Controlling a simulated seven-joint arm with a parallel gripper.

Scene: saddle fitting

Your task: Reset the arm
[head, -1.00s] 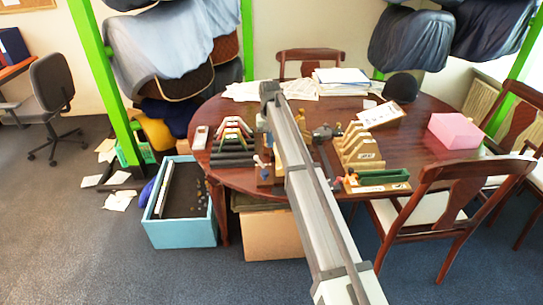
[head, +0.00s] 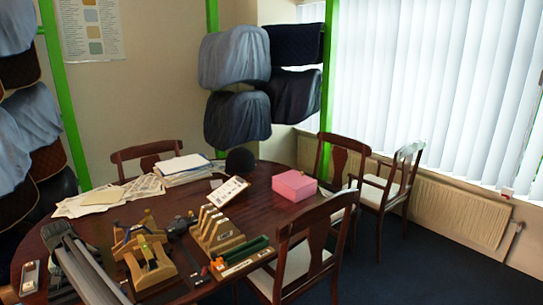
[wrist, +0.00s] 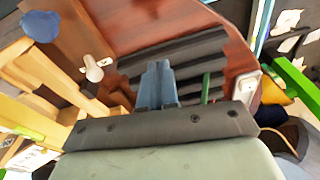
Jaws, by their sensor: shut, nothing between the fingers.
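In the wrist view my gripper (wrist: 160,68) has its two blue-grey fingers together, with nothing seen between them. It points over the dark red-brown table (wrist: 240,55), above or near several dark grey bars (wrist: 185,50). I cannot tell the height of the fingertips over the bars. In the head view my grey arm (head: 85,270) crosses the lower left corner, over the near left part of the table (head: 120,212). My gripper cannot be made out there.
A wooden fixture (head: 148,262), a slotted wooden rack (head: 218,232) and a green-topped tray (head: 243,258) stand close right of my arm. A pink box (head: 294,185) and papers (head: 180,168) lie farther back. A chair (head: 300,245) stands at the table's near right.

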